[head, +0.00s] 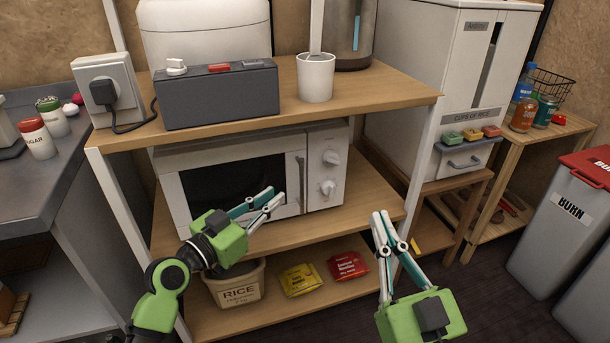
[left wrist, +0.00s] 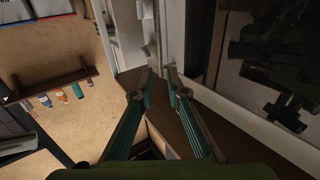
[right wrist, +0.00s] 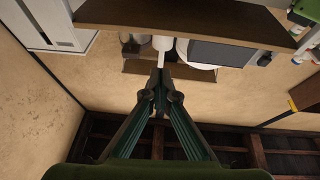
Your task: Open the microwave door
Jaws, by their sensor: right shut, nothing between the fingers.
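The white microwave (head: 172,190) stands on the middle shelf with its door (head: 235,180) closed. The door has a dark window and a vertical metal handle (head: 301,184) on its right side. My left gripper (head: 277,194) is in front of the door, its fingertips a little left of the handle. In the left wrist view a gap shows between its fingertips (left wrist: 160,73), and the handle (left wrist: 157,28) lies in line with that gap, beyond the tips. I see no contact. My right gripper (head: 382,214) is shut and empty, at the right front of the shelf unit.
A grey box (head: 220,97) with a switch and a white cup (head: 315,78) stand on the shelf above. Two knobs (head: 329,172) are right of the handle.

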